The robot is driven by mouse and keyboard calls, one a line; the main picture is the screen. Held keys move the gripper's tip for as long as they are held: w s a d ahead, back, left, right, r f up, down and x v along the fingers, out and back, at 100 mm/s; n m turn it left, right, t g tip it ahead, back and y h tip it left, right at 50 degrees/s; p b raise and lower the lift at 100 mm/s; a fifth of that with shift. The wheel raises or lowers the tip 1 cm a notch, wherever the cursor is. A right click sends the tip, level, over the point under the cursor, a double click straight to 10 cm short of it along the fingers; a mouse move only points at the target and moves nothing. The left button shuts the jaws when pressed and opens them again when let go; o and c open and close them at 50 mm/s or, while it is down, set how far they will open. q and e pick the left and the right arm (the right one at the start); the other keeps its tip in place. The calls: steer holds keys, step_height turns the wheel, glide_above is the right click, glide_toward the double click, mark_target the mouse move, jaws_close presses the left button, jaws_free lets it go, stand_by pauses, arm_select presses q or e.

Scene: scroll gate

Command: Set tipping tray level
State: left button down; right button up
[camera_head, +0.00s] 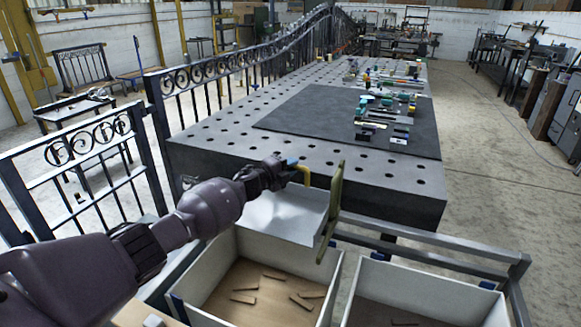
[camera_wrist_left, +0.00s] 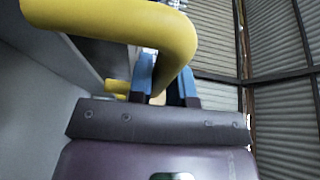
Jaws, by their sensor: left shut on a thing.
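The tipping tray (camera_head: 285,215) is a pale grey-white pan at the near end of the steel table, above an open box. Its surface seems to slope down toward the box; the exact tilt is hard to tell. A yellow handle (camera_head: 304,173) stands at its upper edge, and an olive-green plate (camera_head: 333,205) is at its right side. My left gripper (camera_head: 291,164) reaches in from the left and is shut on the yellow handle. In the left wrist view the thick yellow bar (camera_wrist_left: 125,30) bends down between the blue fingertips (camera_wrist_left: 165,80). My right gripper is not in view.
A white-walled box (camera_head: 337,285) with several brown strips inside stands below the tray. A second box (camera_head: 425,285) is to its right. The perforated steel table (camera_head: 400,195) lies behind, with a dark mat and small tools. Iron gate panels (camera_head: 95,150) stand at left.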

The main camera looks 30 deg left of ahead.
arm_select(q)
steer(key=shift+w+r, duration=0.1)
stand_by(0.3)
steer(key=c, duration=1.3)
jaws_free()
steer(key=shift+w, duration=0.1)
steer(key=shift+o, duration=1.2)
steer(key=shift+f, duration=0.25)
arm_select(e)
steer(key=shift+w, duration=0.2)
arm_select(q)
steer(key=shift+s+a+r, duration=0.1)
steer(key=shift+s, duration=0.25)
steer(key=p+v, duration=0.3)
steer(key=v, duration=0.7)
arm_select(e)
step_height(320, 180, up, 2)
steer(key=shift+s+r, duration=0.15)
